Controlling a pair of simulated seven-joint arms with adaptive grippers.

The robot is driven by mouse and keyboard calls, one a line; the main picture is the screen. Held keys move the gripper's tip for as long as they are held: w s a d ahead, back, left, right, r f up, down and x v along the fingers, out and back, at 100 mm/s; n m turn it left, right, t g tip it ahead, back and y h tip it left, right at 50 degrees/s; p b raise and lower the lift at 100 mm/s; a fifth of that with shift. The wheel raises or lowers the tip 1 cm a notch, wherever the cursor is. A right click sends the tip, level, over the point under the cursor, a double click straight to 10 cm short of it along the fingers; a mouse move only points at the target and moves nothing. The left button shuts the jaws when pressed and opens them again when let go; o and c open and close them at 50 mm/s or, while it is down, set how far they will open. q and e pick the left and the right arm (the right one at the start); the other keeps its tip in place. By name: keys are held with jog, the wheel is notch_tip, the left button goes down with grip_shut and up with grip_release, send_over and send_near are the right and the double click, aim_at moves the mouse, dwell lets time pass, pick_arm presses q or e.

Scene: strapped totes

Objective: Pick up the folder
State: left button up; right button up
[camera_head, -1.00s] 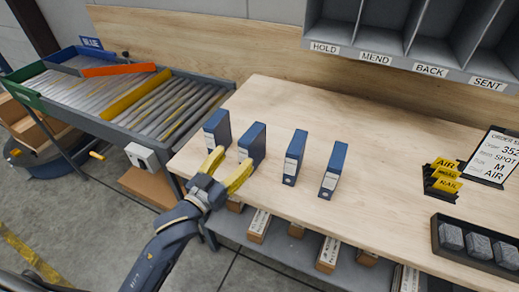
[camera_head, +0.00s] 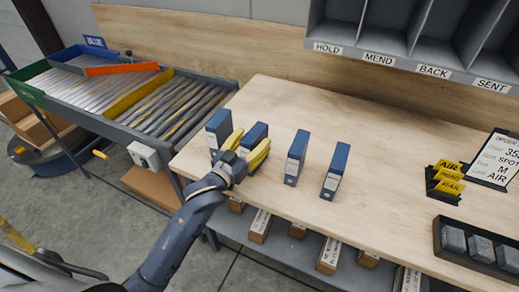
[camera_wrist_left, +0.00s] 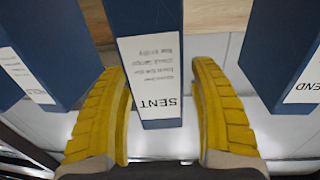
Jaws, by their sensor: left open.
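Several blue folders with white labels stand upright in a row on the wooden table (camera_head: 300,105). My left gripper (camera_head: 245,150) is at the second folder from the left (camera_head: 257,131), partly hiding it. In the left wrist view this folder (camera_wrist_left: 146,20) has a label reading SENT. The open yellow fingers (camera_wrist_left: 160,110) are on either side of its lower end, with gaps visible. The first folder (camera_head: 218,128) stands to its left. The third folder (camera_head: 297,157) and fourth folder (camera_head: 335,171) stand to its right. My right gripper is not in view.
Grey compartments labelled HOLD, MEND, BACK and SENT (camera_head: 410,62) hang at the back right. A roller conveyor (camera_head: 130,95) is at the left. Yellow tags (camera_head: 447,180), an order board (camera_head: 494,160) and a dark tray (camera_head: 441,238) are at the right.

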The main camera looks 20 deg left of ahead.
pick_arm(q)
jog(key=shift+w+d, duration=0.2)
jog(key=shift+w, duration=0.45)
jog(key=shift+c, duration=0.4)
grip_shut()
